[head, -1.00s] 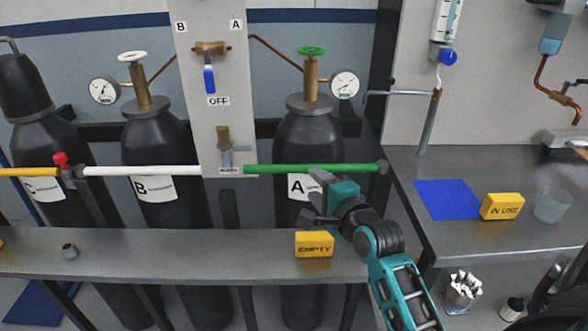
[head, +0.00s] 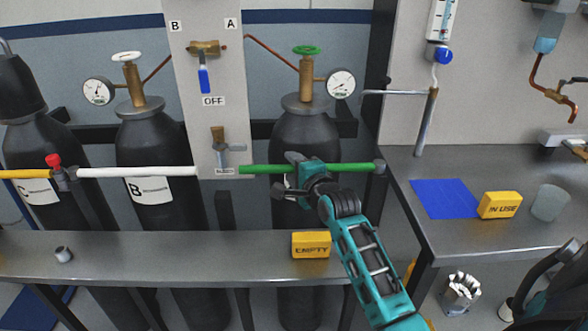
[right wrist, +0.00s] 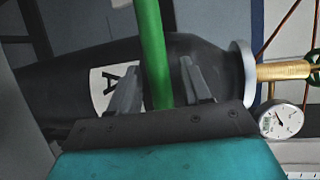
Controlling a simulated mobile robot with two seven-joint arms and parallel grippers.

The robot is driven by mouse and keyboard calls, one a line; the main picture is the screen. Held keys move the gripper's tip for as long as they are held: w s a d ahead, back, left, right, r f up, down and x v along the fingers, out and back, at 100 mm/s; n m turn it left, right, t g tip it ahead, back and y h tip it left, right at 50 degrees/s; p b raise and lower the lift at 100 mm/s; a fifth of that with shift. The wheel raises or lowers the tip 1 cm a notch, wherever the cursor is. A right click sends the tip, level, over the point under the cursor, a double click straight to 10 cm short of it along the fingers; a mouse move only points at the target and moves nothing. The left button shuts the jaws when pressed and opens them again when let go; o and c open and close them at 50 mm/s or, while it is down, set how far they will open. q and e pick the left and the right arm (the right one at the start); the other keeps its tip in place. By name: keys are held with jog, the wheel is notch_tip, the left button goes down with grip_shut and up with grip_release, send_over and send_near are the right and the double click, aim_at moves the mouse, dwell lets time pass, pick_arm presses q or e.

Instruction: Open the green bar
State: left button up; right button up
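The green bar (head: 345,167) runs level in front of cylinder A (head: 303,140), from the grey panel on the left to a dark grey post end on the right. My right gripper (head: 288,174) is at the bar's left-middle part. In the right wrist view the green bar (right wrist: 152,50) passes between the two grey fingers (right wrist: 158,88), with a gap on each side. The fingers are open around it. The gripper hides a short piece of the bar and most of the A label in the head view. My left gripper is not in view.
A bench (head: 180,262) below the bar holds a yellow EMPTY block (head: 311,245) and a small grey ring (head: 63,254). A white bar (head: 135,172) and a yellow bar (head: 22,174) continue left. The right table has a blue mat (head: 445,198) and an IN USE block (head: 500,205).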

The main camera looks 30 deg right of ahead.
grip_shut()
dwell(0.4)
jog(key=shift+a, duration=0.1)
